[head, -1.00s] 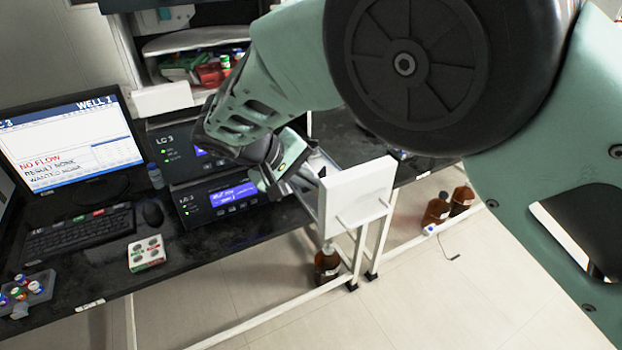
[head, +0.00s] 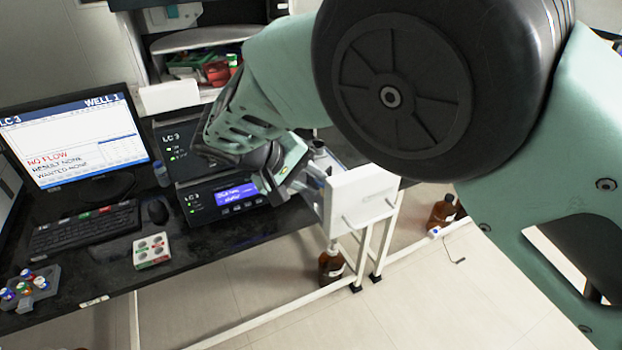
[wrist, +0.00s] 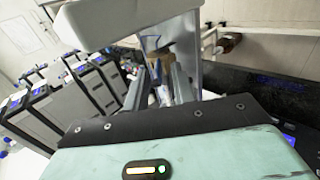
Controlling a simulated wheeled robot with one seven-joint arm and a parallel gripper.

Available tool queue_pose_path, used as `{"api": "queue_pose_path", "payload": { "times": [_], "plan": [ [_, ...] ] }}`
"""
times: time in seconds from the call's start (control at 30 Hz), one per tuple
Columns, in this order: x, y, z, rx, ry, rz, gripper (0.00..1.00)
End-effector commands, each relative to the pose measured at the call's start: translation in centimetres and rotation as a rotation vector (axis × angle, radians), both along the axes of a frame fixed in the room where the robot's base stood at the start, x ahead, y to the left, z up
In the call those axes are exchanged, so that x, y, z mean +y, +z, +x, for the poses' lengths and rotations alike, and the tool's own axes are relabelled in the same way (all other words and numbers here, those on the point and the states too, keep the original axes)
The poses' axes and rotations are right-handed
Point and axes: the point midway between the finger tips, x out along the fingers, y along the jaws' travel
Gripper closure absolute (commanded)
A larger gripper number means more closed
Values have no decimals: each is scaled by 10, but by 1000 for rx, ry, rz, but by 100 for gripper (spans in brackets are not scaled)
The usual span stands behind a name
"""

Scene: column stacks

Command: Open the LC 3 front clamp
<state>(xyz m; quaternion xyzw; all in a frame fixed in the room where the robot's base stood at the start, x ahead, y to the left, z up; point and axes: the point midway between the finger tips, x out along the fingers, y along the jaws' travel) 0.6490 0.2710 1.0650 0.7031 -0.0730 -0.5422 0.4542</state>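The LC 3 stack stands on the black bench in the head view, with an upper unit (head: 175,140) labelled LC 3 and a lower unit (head: 232,197) with a lit blue screen. An open drawer-like part with a white front panel (head: 362,196) juts out to its right. My gripper (head: 308,182) is at this part, just behind the panel. In the wrist view my gripper (wrist: 157,82) has its two fingers apart, pointing at a small bluish part below the white panel (wrist: 120,22). I see no clear contact. The front clamp cannot be made out surely.
A monitor (head: 75,142) reads "NO FLOW". A keyboard (head: 85,229), a mouse (head: 157,211), a vial tray (head: 152,251) and a vial holder (head: 30,290) lie on the bench. Brown bottles (head: 331,265) stand on the floor. My arm covers much of the right side.

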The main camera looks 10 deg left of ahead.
Motion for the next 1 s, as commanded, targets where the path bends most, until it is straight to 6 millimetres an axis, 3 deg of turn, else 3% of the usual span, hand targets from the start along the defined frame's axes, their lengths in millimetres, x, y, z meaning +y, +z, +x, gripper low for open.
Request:
{"api": "queue_pose_path", "payload": {
  "times": [0.27,0.8,1.0],
  "plan": [
    [12,11,-7,-2,2,3,74],
    [83,94,-55,-2,2,5,74],
    [98,114,-65,-1,1,2,74]
  ]
}}
